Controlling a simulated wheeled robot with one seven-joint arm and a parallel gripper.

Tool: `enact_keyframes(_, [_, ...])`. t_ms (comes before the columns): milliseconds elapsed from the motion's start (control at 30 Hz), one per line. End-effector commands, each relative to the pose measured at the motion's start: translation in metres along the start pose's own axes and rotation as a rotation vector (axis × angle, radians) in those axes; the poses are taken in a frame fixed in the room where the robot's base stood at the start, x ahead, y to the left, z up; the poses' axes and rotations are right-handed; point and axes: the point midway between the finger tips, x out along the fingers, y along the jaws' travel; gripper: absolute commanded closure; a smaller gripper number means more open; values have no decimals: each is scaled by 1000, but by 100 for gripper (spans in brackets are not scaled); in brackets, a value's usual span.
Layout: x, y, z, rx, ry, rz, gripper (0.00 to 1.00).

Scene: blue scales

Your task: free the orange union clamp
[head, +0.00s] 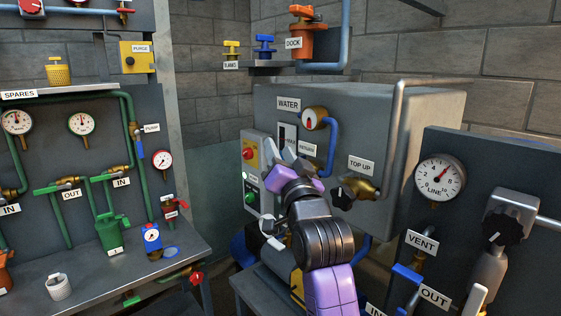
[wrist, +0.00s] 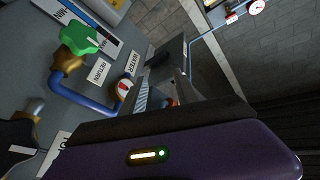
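An orange fitting with an orange lever handle (head: 304,12) stands on the shelf labelled DOCK at the top middle; its orange body (head: 308,43) is joined to a blue pipe. It looks like the union clamp, but I cannot tell whether it is fastened. My gripper (head: 283,170) is well below it, in front of the water panel. In the wrist view the gripper's purple body and dark edge fill the lower part. A small orange patch (wrist: 171,101) shows just beyond it, too small to name.
The grey water box (head: 385,110) has a grey rail, a black top-up knob (head: 342,196) and a blue pipe. A green-handled valve (wrist: 78,39) is close in the wrist view. A bench (head: 110,280) stands left, and a gauge panel (head: 455,215) right.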

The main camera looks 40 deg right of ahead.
Motion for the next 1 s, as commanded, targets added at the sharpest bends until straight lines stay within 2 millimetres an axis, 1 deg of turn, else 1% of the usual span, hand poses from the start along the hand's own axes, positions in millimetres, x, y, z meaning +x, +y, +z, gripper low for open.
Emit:
enact_keyframes(33, [-4, 2, 5, -8, -4, -2, 64])
enact_keyframes(200, [-10, 4, 12, -22, -11, -6, 64])
enact_keyframes(500, [-10, 4, 14, -25, -12, -7, 64])
enact_keyframes(533, [-10, 4, 14, -25, -12, -7, 68])
enact_keyframes(567, [-10, 4, 13, -25, -12, -7, 73])
enact_keyframes(600, [-10, 4, 13, -25, -11, -7, 81])
enact_keyframes(700, [-10, 4, 13, -24, -12, -6, 100])
enact_keyframes(767, [-10, 3, 14, -24, -13, -8, 100])
enact_keyframes(800, [-10, -2, 14, -20, -12, -16, 100])
enact_keyframes(867, [-7, -14, 7, -9, 1, -32, 100])
enact_keyframes(967, [5, -46, -13, 25, 35, -73, 100])
enact_keyframes(1000, [13, -62, -19, 48, 43, -93, 100])
